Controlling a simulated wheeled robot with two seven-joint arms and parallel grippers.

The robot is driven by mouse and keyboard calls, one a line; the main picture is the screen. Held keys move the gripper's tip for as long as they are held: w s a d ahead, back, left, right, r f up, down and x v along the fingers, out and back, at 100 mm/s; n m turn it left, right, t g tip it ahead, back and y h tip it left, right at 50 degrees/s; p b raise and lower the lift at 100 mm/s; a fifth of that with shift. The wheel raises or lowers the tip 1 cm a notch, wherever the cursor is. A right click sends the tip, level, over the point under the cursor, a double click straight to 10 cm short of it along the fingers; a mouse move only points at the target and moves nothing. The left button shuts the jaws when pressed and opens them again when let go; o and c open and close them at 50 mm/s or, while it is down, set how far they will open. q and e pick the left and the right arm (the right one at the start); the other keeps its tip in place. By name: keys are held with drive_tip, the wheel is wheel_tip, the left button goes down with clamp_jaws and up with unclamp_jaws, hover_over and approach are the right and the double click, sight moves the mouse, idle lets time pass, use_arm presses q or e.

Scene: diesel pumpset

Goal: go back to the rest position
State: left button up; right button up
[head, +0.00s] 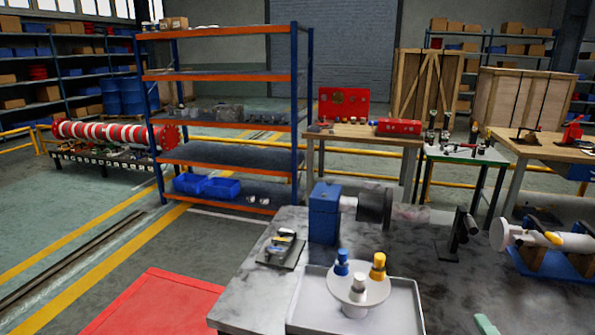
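Neither of my grippers shows in the head view, and no part of my arms can be made out with certainty. The grey workbench (262,302) fills the lower right. On it a grey tray (398,314) holds a round white stand (352,290) with a blue-topped, a yellow-topped and a white-topped piece. Whether either gripper holds anything cannot be seen.
A blue machine with a dark cylinder (323,214) stands at the bench's back edge. A small dark tray of tools (281,250) lies left of it. A red panel (160,305) lies left; open floor lies beyond.

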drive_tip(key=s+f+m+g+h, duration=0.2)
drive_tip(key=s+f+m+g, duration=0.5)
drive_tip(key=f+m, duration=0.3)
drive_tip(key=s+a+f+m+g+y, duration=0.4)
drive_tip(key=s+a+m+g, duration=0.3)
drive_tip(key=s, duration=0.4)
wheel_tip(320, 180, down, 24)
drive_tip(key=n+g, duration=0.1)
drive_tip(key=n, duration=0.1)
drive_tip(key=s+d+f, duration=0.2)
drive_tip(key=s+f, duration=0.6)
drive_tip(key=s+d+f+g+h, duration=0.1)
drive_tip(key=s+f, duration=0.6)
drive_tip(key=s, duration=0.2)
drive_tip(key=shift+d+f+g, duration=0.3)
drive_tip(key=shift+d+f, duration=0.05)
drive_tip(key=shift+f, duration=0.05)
